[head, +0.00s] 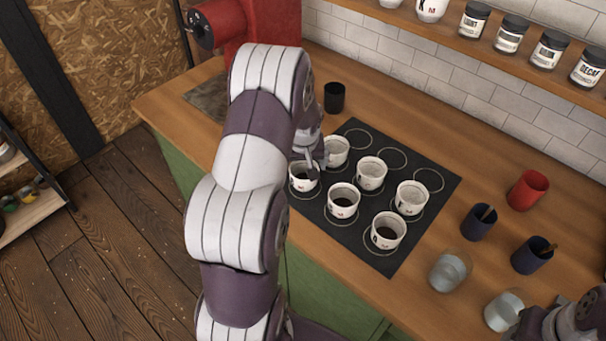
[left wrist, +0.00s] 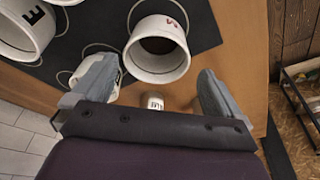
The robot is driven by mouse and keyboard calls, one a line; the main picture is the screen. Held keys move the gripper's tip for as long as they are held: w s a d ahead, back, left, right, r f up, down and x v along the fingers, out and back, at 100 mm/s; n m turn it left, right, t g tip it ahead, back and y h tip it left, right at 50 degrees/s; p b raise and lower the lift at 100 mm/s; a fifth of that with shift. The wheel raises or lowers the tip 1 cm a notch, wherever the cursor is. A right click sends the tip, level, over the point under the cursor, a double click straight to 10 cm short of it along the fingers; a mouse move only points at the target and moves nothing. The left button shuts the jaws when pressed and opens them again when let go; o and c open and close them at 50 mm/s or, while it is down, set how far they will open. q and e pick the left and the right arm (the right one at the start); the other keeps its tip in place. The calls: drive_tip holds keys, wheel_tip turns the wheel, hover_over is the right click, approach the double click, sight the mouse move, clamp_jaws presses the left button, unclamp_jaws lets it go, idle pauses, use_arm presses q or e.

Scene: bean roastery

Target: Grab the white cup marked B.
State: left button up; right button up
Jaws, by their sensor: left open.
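Several white cups with dark contents stand on a black mat (head: 350,240). They include a left cup (head: 303,186), a back cup (head: 337,158), a middle cup (head: 371,183), a near cup (head: 342,211), a right cup (head: 410,207) and a front cup (head: 386,243). I cannot read a B on any of them. My left gripper (head: 313,165) is open at the left cup. Another cup there shows an E (left wrist: 30,40).
A black cup (head: 334,98) stands behind the mat. A red machine (head: 262,25) is behind my left arm. Part of my right arm shows lower right.

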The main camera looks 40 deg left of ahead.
sight(304, 178)
use_arm(q)
drive_tip(key=shift+d+f, duration=0.15)
drive_tip(key=shift+f, duration=0.2)
drive_tip(key=shift+d+p+x, duration=0.2)
drive_tip(key=shift+p+x, duration=0.55)
drive_tip(key=shift+x, duration=0.4)
drive_tip(key=x, duration=0.3)
drive_tip(key=shift+w+a, duration=0.25)
drive_tip(key=shift+a, duration=0.05)
drive_tip(key=shift+s+d+r, duration=0.15)
drive_tip(key=shift+d, duration=0.05)
drive_tip(key=shift+c, duration=1.2)
drive_tip(key=c, duration=0.5)
drive_tip(key=shift+c, duration=1.2)
use_arm(e)
drive_tip(key=shift+s+d+r, duration=0.1)
drive_tip(key=shift+d+r, duration=0.1)
drive_tip(key=shift+r, duration=0.2)
drive_tip(key=shift+s+d+r, duration=0.1)
drive_tip(key=shift+d+r, duration=0.05)
drive_tip(key=shift+r, duration=0.25)
use_arm(q)
drive_tip(key=shift+r, duration=0.1)
